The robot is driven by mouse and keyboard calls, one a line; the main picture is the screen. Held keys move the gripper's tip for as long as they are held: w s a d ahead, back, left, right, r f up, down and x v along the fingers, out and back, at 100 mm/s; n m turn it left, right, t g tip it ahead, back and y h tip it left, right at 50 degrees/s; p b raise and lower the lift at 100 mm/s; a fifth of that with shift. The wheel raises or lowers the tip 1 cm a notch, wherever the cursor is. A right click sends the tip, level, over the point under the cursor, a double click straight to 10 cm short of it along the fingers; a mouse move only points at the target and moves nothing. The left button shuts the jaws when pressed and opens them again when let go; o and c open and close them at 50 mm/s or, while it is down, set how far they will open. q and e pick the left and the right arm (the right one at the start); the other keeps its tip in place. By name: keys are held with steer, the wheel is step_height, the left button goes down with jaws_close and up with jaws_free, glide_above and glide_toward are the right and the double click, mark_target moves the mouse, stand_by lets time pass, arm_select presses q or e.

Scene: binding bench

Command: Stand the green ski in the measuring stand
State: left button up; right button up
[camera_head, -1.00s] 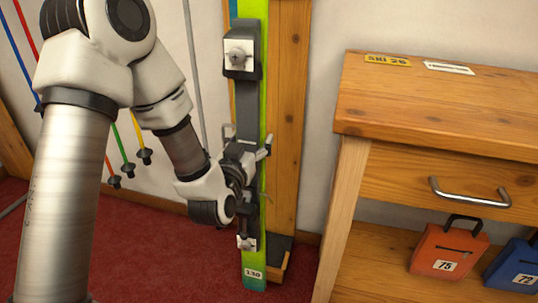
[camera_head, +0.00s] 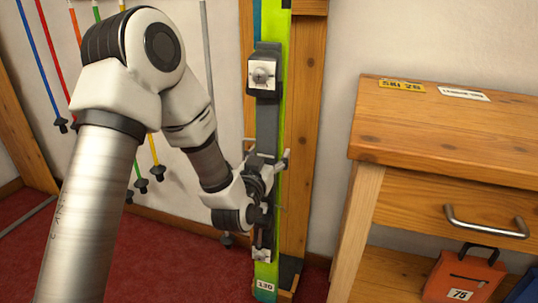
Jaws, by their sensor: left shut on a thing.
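The green ski (camera_head: 284,110) stands close to upright in the middle of the camera_head view, with a dark binding on its face and a 130 label near its lower end. My left gripper (camera_head: 268,180) is shut on the ski at the lower part of the binding. The measuring stand (camera_head: 304,130), a wooden upright with a dark foot, is right behind the ski and partly hidden by it. The ski's lower end is in front of the stand's foot; I cannot tell whether it touches. The ski's top is out of frame. My right gripper is not in view.
A wooden bench (camera_head: 450,135) with a drawer and two tags on top stands at the right. An orange bag (camera_head: 465,275) marked 75 is on its lower shelf. Coloured poles (camera_head: 60,60) hang on the wall at the left. Red carpet (camera_head: 165,265) covers the floor.

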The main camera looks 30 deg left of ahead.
arm_select(q)
steer(key=shift+b, duration=0.4)
steer(key=shift+r, duration=0.15)
steer(key=shift+w+a, duration=0.1)
steer(key=shift+w, duration=0.3)
steer(key=shift+x, duration=5.9)
step_height(320, 180, down, 7)
steer(key=w+b, duration=0.1)
steer(key=b, duration=0.2)
steer(key=shift+w+g, duration=0.25)
steer(key=shift+g, duration=0.05)
steer(key=shift+a, duration=0.15)
